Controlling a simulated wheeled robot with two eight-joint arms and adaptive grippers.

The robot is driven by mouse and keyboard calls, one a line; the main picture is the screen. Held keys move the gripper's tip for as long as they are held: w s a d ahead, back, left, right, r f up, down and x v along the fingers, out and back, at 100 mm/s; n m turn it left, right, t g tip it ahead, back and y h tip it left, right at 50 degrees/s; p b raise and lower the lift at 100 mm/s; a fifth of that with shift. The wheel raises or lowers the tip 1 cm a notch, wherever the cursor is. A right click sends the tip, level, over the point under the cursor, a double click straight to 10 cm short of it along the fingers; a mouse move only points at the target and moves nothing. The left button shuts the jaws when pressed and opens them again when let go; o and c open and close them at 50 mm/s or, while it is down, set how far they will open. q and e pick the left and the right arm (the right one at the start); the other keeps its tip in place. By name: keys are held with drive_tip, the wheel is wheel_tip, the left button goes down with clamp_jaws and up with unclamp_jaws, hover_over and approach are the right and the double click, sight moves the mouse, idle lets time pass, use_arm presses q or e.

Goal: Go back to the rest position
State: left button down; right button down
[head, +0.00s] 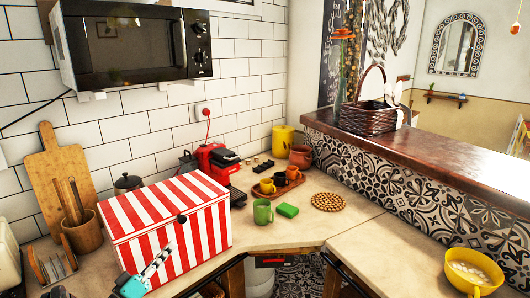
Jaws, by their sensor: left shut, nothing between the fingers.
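My left gripper (158,262) shows at the bottom left, with teal and dark parts. It is shut and empty, in front of the lower part of a red-and-white striped box (205,225) on the counter. I cannot tell whether it touches the box. My right gripper is not in view.
A utensil pot (84,234) stands left. A microwave (130,45) hangs above.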

use_arm(q)
drive_tip(key=s+d+f+m+g+y, duration=0.1)
drive_tip(key=s+d+f+g, duration=0.3)
drive_tip(key=d, duration=0.4)
drive_tip(key=s+d+f+m+g+y, duration=0.1)
drive_tip(key=s+d+f+g+y, duration=0.15)
drive_tip(key=s+d+g, duration=0.4)
drive_tip(key=s+a+f+y, duration=0.1)
drive_tip(key=s+f+y, duration=0.1)
drive_tip(key=s, duration=0.4)
drive_tip(key=s+a+f+g+y, duration=0.1)
drive_tip(key=s+f+y, duration=0.1)
drive_tip(key=s+y, duration=0.2)
drive_tip(key=shift+s+f+m, duration=0.25)
drive_tip(key=shift+s+m, duration=0.15)
drive_tip(key=shift+s, duration=0.55)
drive_tip(key=shift+a+y, duration=0.15)
drive_tip(key=shift+y, duration=0.1)
